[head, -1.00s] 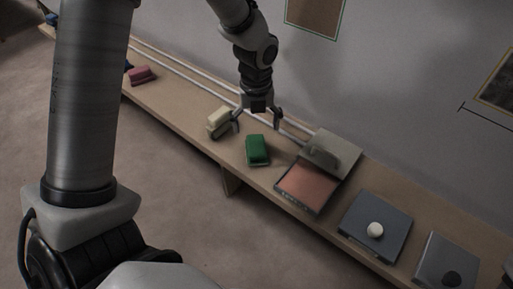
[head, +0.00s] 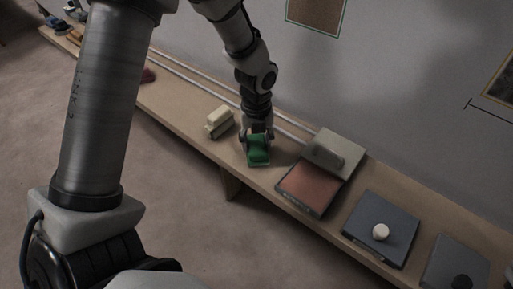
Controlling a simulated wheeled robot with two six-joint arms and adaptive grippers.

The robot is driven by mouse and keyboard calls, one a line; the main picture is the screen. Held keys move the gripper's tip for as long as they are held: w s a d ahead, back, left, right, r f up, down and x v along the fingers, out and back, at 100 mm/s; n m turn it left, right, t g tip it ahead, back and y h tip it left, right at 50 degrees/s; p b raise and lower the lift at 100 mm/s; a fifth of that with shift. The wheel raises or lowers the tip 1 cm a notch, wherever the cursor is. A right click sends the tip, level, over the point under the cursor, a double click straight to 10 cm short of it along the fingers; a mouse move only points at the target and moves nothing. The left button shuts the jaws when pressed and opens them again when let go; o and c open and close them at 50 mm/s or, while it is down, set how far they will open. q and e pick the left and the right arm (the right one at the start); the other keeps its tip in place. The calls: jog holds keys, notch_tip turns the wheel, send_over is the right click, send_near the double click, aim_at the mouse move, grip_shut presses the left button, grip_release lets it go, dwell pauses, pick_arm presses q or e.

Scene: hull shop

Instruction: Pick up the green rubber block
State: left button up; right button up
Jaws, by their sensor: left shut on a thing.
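The green rubber block (head: 258,158) lies on the wooden shelf, between a cream block and an open box with a reddish pad. My left gripper (head: 257,148) points down over it with its fingers on either side, and is shut on it. The fingers cover the block's upper part. The block seems to be still at shelf level; I cannot tell any gap under it. My right gripper is not in view.
The cream block (head: 219,119) on a dark base stands close to the left. The open reddish-pad box (head: 308,187) is close to the right, then a dark plate (head: 380,228) with a white knob. Pale rods (head: 198,84) run along the back by the wall.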

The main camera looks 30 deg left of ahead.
aim_at(254, 143)
pick_arm(q)
jog(key=shift+s+f, duration=0.1)
jog(key=shift+r+p, duration=0.35)
jog(key=shift+r, duration=0.1)
jog(key=r, duration=0.1)
jog(key=r+p, duration=0.1)
jog(key=shift+s+a+r, duration=0.15)
jog(key=shift+s+r, duration=0.1)
jog(key=shift+r, duration=0.1)
jog(key=s+a+r+b, duration=0.1)
jog(key=s+a+b, duration=0.2)
jog(key=s, duration=1.1)
jog(key=shift+s+a+r, duration=0.15)
jog(key=shift+s+a, duration=0.25)
jog(key=shift+a, duration=0.15)
